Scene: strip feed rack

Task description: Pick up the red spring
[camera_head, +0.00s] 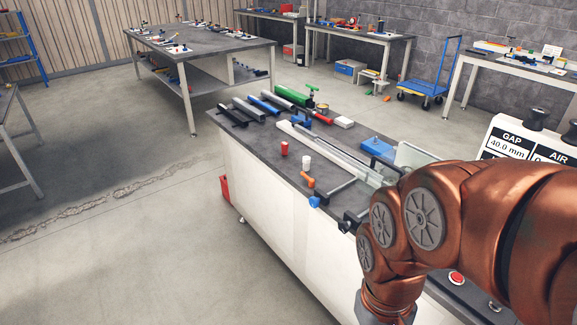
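A small upright red piece (284,149), which looks like the red spring, stands on the dark top of the workbench (262,150), near its left edge. Its coils are too small to make out. A white piece of similar size (306,162) stands to its right and nearer to me. My copper arm comes in from the right and bends down past the near side of the bench. My gripper is not in view, and nothing touches the red piece.
Several coloured rollers (262,105) lie at the bench's far end. A GAP and AIR panel (510,138) stands at right.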

